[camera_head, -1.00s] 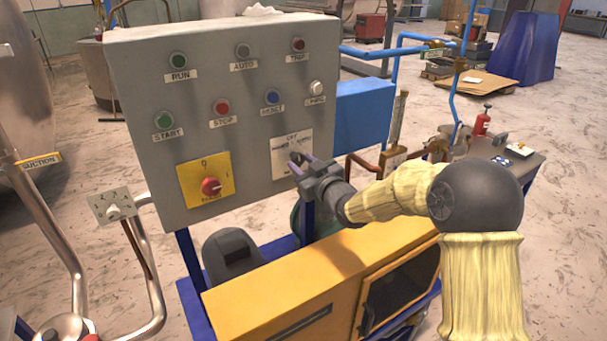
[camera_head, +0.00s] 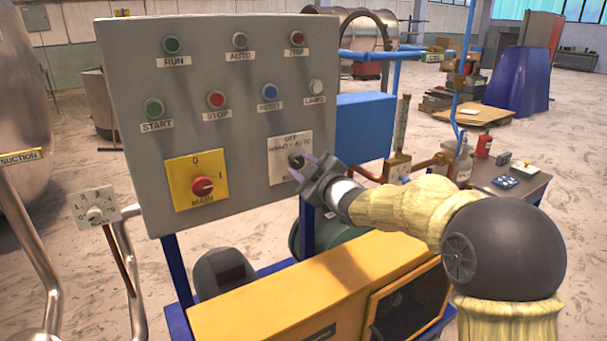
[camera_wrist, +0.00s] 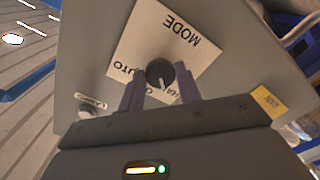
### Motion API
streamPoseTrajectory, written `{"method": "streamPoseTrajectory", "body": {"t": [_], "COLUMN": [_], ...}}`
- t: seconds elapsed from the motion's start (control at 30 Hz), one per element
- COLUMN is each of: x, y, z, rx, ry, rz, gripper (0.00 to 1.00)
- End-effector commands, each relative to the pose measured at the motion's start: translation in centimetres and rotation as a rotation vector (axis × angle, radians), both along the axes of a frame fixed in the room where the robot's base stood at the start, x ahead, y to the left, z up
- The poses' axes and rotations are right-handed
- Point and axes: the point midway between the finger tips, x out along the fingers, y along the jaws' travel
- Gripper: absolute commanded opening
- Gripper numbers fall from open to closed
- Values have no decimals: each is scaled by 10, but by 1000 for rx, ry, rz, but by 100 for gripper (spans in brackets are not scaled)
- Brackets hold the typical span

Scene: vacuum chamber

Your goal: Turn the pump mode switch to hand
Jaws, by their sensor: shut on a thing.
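The pump mode switch is a small black knob (camera_wrist: 160,72) on a white plate (camera_wrist: 196,58) marked MODE, with OFF, HAND and AUTO lettering. In the head view, the plate (camera_head: 278,172) sits at the panel's lower right. My gripper (camera_head: 300,170) reaches it from the right and hides most of the knob. In the wrist view, my gripper (camera_wrist: 158,80) has a purple finger on each side of the knob and is shut on it. A pale mark on the knob points down in that view, toward the partly hidden OFF and HAND lettering; I cannot tell exactly which.
The grey panel (camera_head: 132,100) also carries several push buttons and a red main switch (camera_head: 203,187) on a yellow plate. A yellow cabinet (camera_head: 270,300) stands below my arm. Blue pipes and a side table lie right.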

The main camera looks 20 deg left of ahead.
Motion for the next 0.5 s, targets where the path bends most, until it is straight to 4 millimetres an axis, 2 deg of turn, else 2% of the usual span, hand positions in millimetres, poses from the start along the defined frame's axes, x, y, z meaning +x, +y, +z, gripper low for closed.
{"method": "streamPoseTrajectory", "body": {"t": [0.37, 0.4, 0.5], "x": [-1, -1, -1], "y": [1, 1, 1], "z": [-1, -1, -1], "rx": [-9, -8, -7], "ry": [-5, -5, -5], "rz": [2, 3, 2], "gripper": [11, 38, 56]}}
